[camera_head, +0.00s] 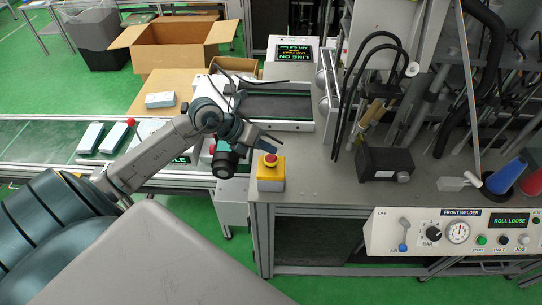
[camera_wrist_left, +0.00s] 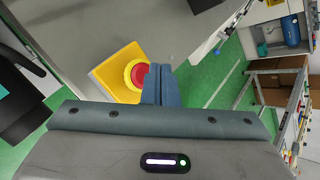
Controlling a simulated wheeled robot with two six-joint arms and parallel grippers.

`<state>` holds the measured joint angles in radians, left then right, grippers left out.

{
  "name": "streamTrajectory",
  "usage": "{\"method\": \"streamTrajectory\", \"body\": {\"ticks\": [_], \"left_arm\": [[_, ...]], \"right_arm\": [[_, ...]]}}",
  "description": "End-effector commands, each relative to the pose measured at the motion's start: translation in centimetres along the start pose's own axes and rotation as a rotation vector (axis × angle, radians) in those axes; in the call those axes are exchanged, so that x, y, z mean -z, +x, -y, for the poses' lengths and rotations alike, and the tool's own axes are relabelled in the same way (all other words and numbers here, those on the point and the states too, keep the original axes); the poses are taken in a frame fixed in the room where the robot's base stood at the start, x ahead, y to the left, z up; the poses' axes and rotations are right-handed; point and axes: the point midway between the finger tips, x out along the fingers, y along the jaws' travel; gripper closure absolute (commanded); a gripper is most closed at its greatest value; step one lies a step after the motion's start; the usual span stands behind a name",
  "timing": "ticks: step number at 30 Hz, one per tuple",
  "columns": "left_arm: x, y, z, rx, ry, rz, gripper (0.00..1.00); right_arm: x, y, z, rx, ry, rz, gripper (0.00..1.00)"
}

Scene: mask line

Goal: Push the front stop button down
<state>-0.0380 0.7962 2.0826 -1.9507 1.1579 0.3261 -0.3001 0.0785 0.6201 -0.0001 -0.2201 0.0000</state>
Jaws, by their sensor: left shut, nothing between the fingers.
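The stop button is a red round cap (camera_head: 270,160) on a yellow box (camera_head: 270,176), standing at the front left corner of the grey bench. My left gripper (camera_head: 270,145) comes in from the left, with its fingertips close to the cap on its far side in the head view. In the left wrist view the fingers (camera_wrist_left: 159,85) are shut together and empty, just right of the red cap (camera_wrist_left: 139,75) and overlapping part of the yellow box (camera_wrist_left: 118,72). I cannot tell whether they touch the cap. My right gripper is not in view.
A front welder panel (camera_head: 455,232) with knobs and a gauge hangs at the bench front. A black box (camera_head: 385,163) and hanging cables stand to the right. A conveyor (camera_head: 40,140) with several packs runs on the left. Bare bench (camera_head: 315,170) lies right of the button.

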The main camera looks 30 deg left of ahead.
Motion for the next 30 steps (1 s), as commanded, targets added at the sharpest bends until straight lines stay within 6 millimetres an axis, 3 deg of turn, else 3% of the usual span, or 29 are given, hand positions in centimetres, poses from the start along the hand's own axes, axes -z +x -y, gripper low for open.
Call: {"method": "streamTrajectory", "body": {"ticks": [13, 30], "left_arm": [[-2.3, -3.2, 2.3, 0.0, 0.002, 0.0, 1.0], [-2.4, -3.3, 2.4, 0.001, 0.0, 0.0, 1.0]], "right_arm": [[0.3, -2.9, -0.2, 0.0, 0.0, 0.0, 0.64], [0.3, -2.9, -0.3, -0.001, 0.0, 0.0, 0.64]]}}
